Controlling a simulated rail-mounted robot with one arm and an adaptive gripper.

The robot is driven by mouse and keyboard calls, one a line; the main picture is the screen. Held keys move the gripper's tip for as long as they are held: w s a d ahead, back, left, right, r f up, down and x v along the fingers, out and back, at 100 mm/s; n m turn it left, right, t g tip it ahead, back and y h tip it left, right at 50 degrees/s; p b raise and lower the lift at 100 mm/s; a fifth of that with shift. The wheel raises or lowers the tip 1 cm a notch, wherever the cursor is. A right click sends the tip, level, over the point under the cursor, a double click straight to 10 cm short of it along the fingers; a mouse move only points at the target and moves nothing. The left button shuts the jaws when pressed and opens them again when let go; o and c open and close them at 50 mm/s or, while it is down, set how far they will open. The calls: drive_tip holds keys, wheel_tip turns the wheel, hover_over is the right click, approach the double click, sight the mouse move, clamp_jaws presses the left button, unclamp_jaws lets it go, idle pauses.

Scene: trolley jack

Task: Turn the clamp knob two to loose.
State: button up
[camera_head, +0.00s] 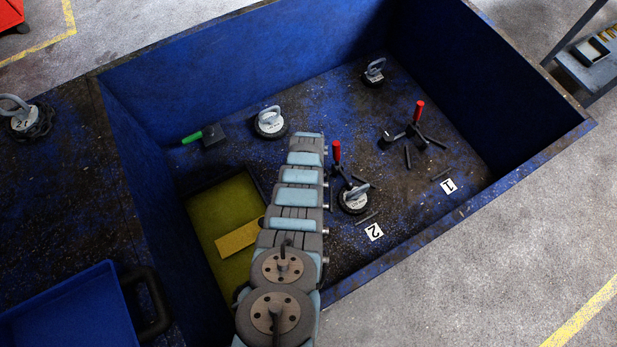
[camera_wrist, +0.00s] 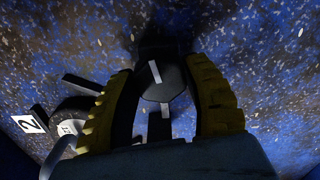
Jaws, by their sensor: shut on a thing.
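In the wrist view, a dark knob (camera_wrist: 165,88) with a short white line sits between the yellow ribbed fingers of my gripper (camera_wrist: 157,68). My gripper is shut on the knob. The line tilts slightly, and a second white mark shows on the dark part below it. The number 2 card (camera_wrist: 31,122) lies to the left. In the head view, the red-handled clamp (camera_head: 337,152) by the number 2 card (camera_head: 374,232) stands just right of my arm. My arm hides the gripper and the held knob there.
A round black piece with a grey handle (camera_head: 355,199) sits close to the clamp; similar ones stand farther back. Another red-handled clamp (camera_head: 418,112) is to the right, near the number 1 card (camera_head: 448,186). High blue bin walls (camera_head: 250,55) surround the area. A green-floored tray (camera_head: 215,205) lies left.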

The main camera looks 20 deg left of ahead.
drive_tip(key=shift+n, duration=0.8)
drive_tip(key=n, duration=0.2)
drive_tip(key=shift+n, duration=0.3)
drive_tip(key=n, duration=0.3)
drive_tip(key=shift+n, duration=0.3)
drive_tip(key=n, duration=0.4)
drive_tip(key=shift+b, duration=0.3)
drive_tip(key=shift+n+b, duration=0.35)
drive_tip(key=shift+n, duration=1.85)
drive_tip(key=o, duration=1.2)
drive_tip(key=shift+r, duration=0.15)
